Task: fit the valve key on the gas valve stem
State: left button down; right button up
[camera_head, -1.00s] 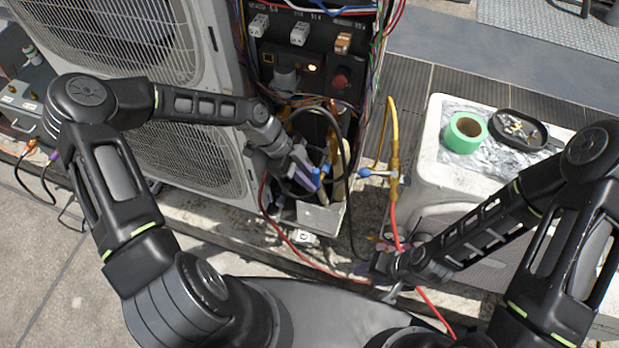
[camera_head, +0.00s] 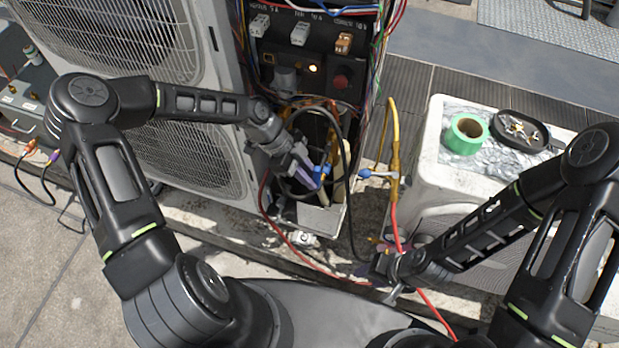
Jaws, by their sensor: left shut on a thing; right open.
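My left gripper (camera_head: 302,170) is inside the open lower bay of the tall condenser (camera_head: 208,120), among its pipes and cables. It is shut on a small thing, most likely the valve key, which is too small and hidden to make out. A blue part (camera_head: 321,172) shows right at its fingertips. The gas valve stem cannot be told apart from the pipes there, so I cannot tell whether the key touches it. My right gripper (camera_head: 382,266) is open, low beside the red hose (camera_head: 397,226), in front of the white unit.
A brass fitting with a blue handle (camera_head: 372,174) hangs on a yellow and red hose right of the bay. The white unit (camera_head: 430,165) carries green tape (camera_head: 465,134) and a black dish (camera_head: 521,130). Loose wires (camera_head: 382,45) run down the condenser's open side.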

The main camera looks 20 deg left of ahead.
pick_arm(q)
jog(key=shift+w+b, duration=0.45)
jog(key=shift+w, duration=0.45)
pick_arm(e)
jog(key=shift+f, duration=0.5)
dwell(0.4)
pick_arm(q)
jog(key=c, duration=1.3)
grip_release()
